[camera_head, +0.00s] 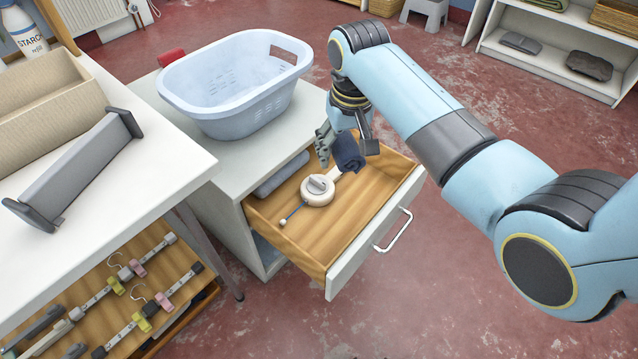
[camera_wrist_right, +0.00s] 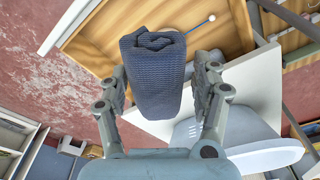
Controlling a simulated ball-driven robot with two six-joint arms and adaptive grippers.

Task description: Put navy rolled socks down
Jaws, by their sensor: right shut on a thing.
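The navy rolled socks (camera_head: 348,152) are between the fingers of my right gripper (camera_head: 346,148), over the back part of the open wooden drawer (camera_head: 330,235). In the right wrist view the roll (camera_wrist_right: 153,75) stands between the two fingers, its spiral end facing the drawer. My right gripper (camera_wrist_right: 158,88) is shut on it. I cannot tell how high the socks are above the drawer floor. My left gripper is not in view.
In the drawer lie a round cream device (camera_head: 317,190) with a thin rod and a grey-blue rolled cloth (camera_head: 282,174). A pale blue basket (camera_head: 235,85) stands on the cabinet top. The drawer's front right part is clear. A white table (camera_head: 130,190) stands left.

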